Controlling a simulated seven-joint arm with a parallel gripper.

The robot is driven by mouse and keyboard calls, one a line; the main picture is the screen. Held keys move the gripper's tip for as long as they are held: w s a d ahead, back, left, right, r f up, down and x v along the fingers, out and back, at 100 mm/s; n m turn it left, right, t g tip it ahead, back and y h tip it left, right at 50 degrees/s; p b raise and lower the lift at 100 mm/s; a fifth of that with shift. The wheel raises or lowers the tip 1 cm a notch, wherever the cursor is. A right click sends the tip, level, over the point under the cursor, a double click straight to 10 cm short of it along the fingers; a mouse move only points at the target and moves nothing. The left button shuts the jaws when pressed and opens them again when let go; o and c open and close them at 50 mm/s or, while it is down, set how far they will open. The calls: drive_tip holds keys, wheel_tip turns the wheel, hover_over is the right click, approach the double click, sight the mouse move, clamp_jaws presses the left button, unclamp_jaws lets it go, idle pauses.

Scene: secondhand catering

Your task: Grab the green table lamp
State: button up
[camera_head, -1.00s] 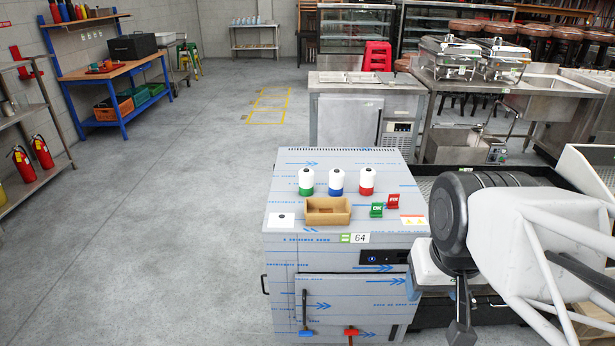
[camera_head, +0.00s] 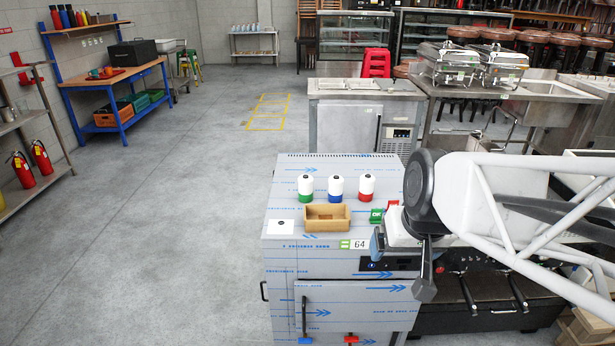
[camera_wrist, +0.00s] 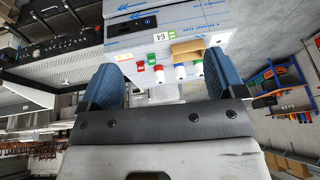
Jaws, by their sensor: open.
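The green table lamp (camera_head: 305,188), a small white cylinder with a dark top and green base band, stands upright at the left of a row of three on the film-wrapped cabinet top (camera_head: 285,205). A blue one (camera_head: 335,188) and a red one (camera_head: 365,188) stand to its right. In the wrist view the green lamp (camera_wrist: 197,69) shows at the row's right end, nearer the right finger. My gripper (camera_wrist: 163,75) is open and empty, its blue fingers wide apart. In the head view a blue finger (camera_head: 377,243) shows at the cabinet's front right, apart from the lamp.
A wooden box (camera_head: 327,224) sits in front of the lamps. A green sign (camera_head: 377,215) and a partly hidden red sign stand right of it, close to my arm. A white card (camera_head: 281,227) lies at the left. Floor left of the cabinet is clear.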

drive_tip(key=w+a+t+y, duration=0.1)
drive_tip(key=w+a+t, duration=0.35)
drive_tip(key=w, duration=1.15)
drive_tip(key=m+t+h, duration=0.1)
drive_tip(key=t, duration=0.2)
hover_over(304, 182)
drive_tip(key=s+d, duration=0.4)
drive_tip(key=s, duration=1)
wheel_tip(304, 182, down, 8)
drive_tip(key=w+a+f+h, duration=0.1)
drive_tip(key=w+f, duration=0.2)
drive_tip(key=w+a+f+t+h, duration=0.1)
drive_tip(key=w+a+f, duration=0.1)
drive_tip(key=w+f, duration=0.1)
drive_tip(key=w+a+f+m+h, duration=0.1)
drive_tip(key=w+f, duration=0.2)
drive_tip(key=f, duration=0.1)
drive_tip(key=shift+w+a+f+t, duration=0.1)
drive_tip(key=shift+a+t, duration=0.15)
drive_tip(key=shift+a, duration=0.15)
drive_tip(key=shift+w+f, duration=0.15)
drive_tip(key=shift+f, duration=0.1)
drive_tip(key=shift+x, duration=1.3)
drive_tip(key=shift+w, duration=0.1)
